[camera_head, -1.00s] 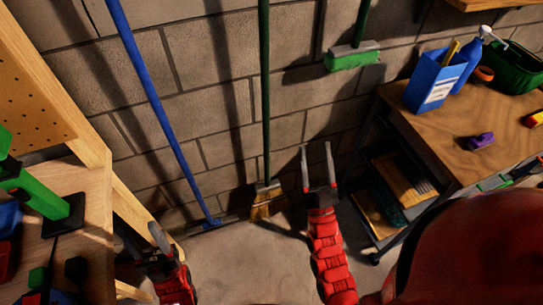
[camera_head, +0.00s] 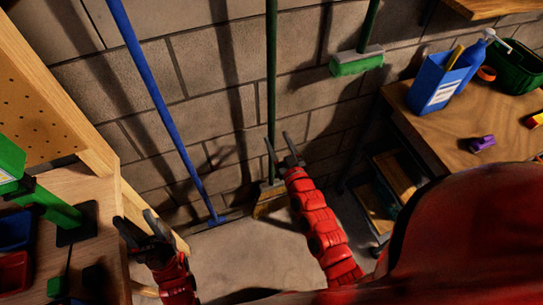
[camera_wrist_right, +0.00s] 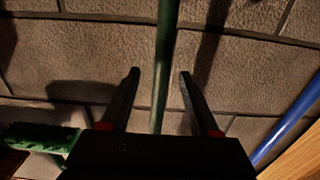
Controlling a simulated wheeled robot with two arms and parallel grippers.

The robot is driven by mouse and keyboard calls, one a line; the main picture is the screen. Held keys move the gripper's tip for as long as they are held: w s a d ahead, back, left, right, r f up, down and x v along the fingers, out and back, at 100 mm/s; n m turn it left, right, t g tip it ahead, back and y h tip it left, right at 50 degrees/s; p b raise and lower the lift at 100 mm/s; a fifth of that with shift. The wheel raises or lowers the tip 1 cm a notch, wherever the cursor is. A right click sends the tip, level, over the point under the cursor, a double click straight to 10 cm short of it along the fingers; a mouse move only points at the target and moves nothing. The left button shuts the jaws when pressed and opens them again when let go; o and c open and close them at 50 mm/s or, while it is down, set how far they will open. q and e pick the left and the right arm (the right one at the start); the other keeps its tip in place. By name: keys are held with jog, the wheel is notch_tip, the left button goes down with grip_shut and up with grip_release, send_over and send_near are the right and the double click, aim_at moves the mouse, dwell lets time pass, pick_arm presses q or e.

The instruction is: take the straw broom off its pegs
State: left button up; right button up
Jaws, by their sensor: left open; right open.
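The straw broom stands upright against the block wall, with a green handle (camera_head: 271,80) and straw bristles (camera_head: 268,205) low down. Its pegs are not in view. My right gripper (camera_head: 279,141) is open beside the lower handle in the head view. In the right wrist view the green handle (camera_wrist_right: 165,65) runs between the two open fingers (camera_wrist_right: 160,75), nearer the left one. I cannot tell whether the handle is deep enough to be between the fingertips. My left gripper (camera_head: 134,224) is open and empty at lower left, by the wooden bench.
A blue pole (camera_head: 150,90) leans left of the broom. A green-headed brush (camera_head: 357,65) hangs to the right; its head also shows in the wrist view (camera_wrist_right: 38,137). A wooden workbench (camera_head: 440,125) stands at right, another bench (camera_head: 95,185) at left. Bare floor (camera_head: 240,260) lies between.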

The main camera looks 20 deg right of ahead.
aim_at(273, 133)
jog(key=w, duration=0.3)
jog(key=shift+w+a+r+p, duration=0.1)
jog(key=shift+w+a+p, duration=0.05)
jog(key=shift+w+p, duration=0.3)
jog(key=w, duration=0.3)
jog(key=shift+a+f+p, duration=0.2)
jog(key=shift+p, duration=0.1)
jog(key=shift+w+d, duration=0.1)
jog(key=shift+w, duration=0.5)
grip_shut()
dwell(0.3)
